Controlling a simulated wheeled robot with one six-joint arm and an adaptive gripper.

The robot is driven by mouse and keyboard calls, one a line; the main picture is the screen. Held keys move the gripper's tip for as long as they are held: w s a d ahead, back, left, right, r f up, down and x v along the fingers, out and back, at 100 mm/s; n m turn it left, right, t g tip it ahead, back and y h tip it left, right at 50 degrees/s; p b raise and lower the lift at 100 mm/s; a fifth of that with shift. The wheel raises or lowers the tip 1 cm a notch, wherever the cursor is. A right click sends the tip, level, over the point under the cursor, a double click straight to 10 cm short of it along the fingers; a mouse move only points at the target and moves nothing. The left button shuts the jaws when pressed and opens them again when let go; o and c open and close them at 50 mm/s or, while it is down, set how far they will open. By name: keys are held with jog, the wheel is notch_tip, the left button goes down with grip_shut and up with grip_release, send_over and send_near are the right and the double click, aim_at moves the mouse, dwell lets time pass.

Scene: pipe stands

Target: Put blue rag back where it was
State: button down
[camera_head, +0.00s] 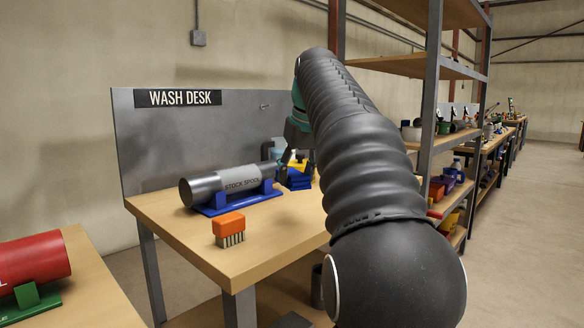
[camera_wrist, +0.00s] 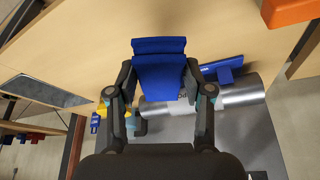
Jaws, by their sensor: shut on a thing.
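The blue rag (camera_wrist: 160,72) is a folded, dark blue block in the wrist view, between the two fingers of my gripper (camera_wrist: 160,80). The fingers are shut on its sides. In the head view the rag (camera_head: 296,180) shows at the right part of the wash desk (camera_head: 175,212), beyond the stock spool's end. My gripper (camera_head: 297,155) is partly hidden there by my arm. I cannot tell whether the rag touches the desk top.
The grey stock spool (camera_head: 232,182) lies on a blue cradle (camera_head: 235,201). An orange brush (camera_head: 229,226) stands near the desk's front edge. A yellow item (camera_wrist: 102,108) is near the gripper. A tall shelf (camera_head: 432,100) stands to the right. The desk's front left is clear.

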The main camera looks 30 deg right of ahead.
aim_at(302, 188)
jog(key=shift+f+b, duration=2.65)
jog(key=shift+f, duration=1.65)
jog(key=shift+f, duration=0.2)
jog(key=c, duration=0.8)
grip_release()
jog(key=o, duration=0.5)
jog(key=shift+o, duration=0.2)
jog(key=shift+p+v, duration=2.7)
jog(key=shift+v, duration=0.9)
